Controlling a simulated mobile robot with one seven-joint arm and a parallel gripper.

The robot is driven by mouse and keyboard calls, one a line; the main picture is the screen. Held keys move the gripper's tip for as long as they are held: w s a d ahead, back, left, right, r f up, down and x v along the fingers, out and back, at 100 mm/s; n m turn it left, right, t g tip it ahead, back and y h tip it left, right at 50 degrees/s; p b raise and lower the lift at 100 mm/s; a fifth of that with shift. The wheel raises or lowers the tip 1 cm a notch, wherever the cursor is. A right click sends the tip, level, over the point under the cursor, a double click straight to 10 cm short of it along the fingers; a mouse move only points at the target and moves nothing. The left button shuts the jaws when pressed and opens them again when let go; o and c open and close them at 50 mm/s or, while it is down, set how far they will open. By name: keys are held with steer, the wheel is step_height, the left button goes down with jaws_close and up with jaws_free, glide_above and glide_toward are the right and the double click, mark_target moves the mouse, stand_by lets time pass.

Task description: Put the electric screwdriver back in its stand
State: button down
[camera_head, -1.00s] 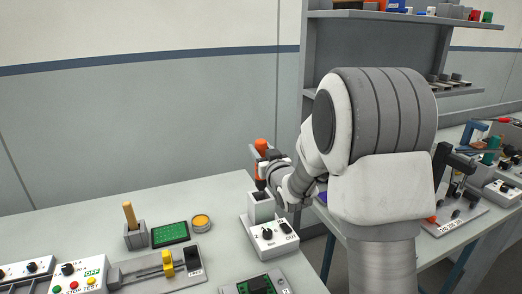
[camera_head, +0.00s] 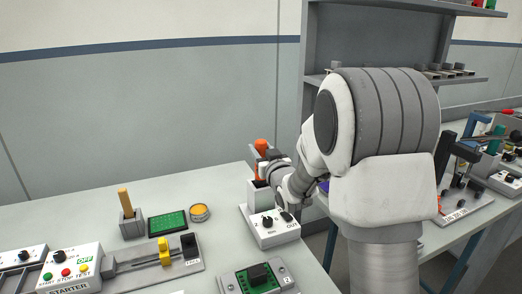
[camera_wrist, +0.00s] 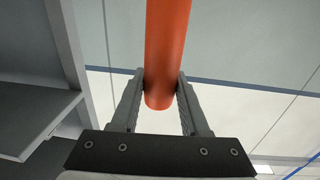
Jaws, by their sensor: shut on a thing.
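My gripper (camera_head: 262,169) is shut on the electric screwdriver (camera_head: 261,147), which has an orange body and stands roughly upright. The wrist view shows the orange body (camera_wrist: 167,50) between both fingers (camera_wrist: 161,97). The stand (camera_head: 257,194) is a light box-like holder on a white base with black knobs, near the right end of the left table. The screwdriver is right above the stand's opening. Its lower end is at the opening or just inside it; I cannot tell which, as my gripper and wrist partly cover that spot.
On the table left of the stand are a yellow round tin (camera_head: 200,212), a green board (camera_head: 167,223), a grey block with a wooden handle (camera_head: 131,222) and a slider unit (camera_head: 160,262). A green-screened device (camera_head: 258,279) is in front. A shelf unit (camera_head: 375,45) rises behind my arm.

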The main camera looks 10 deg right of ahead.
steer(key=shift+f+b, duration=0.95)
steer(key=shift+f, duration=0.05)
steer(key=c, duration=0.5)
jaws_free()
steer(key=shift+o, duration=0.9)
steer(key=shift+f, duration=0.1)
steer(key=shift+s, duration=0.1)
steer(key=s+d+b, duration=0.2)
steer(key=s+b, duration=0.5)
steer(key=s, duration=1)
steer(key=shift+d, duration=0.15)
